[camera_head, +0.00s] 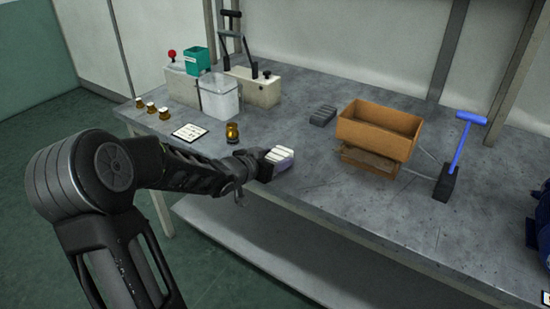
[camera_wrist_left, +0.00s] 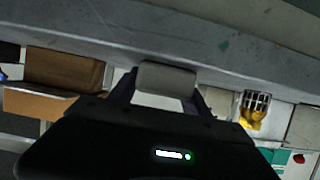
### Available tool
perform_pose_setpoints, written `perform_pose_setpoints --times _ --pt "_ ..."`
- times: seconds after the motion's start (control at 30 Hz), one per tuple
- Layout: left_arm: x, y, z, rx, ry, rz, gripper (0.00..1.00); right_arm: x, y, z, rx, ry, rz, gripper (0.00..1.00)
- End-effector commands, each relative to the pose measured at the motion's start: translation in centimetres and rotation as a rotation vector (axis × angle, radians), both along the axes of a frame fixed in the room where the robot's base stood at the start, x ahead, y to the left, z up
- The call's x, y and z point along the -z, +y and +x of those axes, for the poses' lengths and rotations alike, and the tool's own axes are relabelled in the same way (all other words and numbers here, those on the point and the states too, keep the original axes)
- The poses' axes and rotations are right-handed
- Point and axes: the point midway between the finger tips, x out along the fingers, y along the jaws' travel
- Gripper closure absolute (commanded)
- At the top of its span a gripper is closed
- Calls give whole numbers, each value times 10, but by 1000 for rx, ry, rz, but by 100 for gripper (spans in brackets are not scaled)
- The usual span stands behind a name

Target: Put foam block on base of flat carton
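My left gripper (camera_head: 266,162) is over the front edge of the grey workbench, left of the carton. It is shut on a pale block, the foam block (camera_head: 284,153). In the left wrist view the block (camera_wrist_left: 167,78) sits between the two dark fingertips (camera_wrist_left: 163,92). The flat carton (camera_head: 379,131) is an open brown box on the bench, apart from the gripper to its right, with a brown piece (camera_head: 368,161) under its front. The carton also shows at the left of the wrist view (camera_wrist_left: 62,68). Its inside base is mostly hidden. My right gripper is not in view.
A dark grey block (camera_head: 323,115) lies left of the carton. A blue-handled tool (camera_head: 461,144) stands right of it. A brass fitting (camera_head: 232,132), white card (camera_head: 189,132), clear container (camera_head: 218,97) and green cup (camera_head: 197,60) stand left.

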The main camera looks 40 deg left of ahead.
Motion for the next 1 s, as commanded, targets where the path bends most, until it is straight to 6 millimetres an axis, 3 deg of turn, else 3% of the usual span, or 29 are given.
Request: perform_pose_setpoints --times 0.17,0.6,1.0 --pt "0 0 0 0 0 0 29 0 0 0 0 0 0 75" --pt "1 1 0 -1 0 0 28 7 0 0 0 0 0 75" --pt "-29 -3 -61 0 -1 1 28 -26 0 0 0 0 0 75"
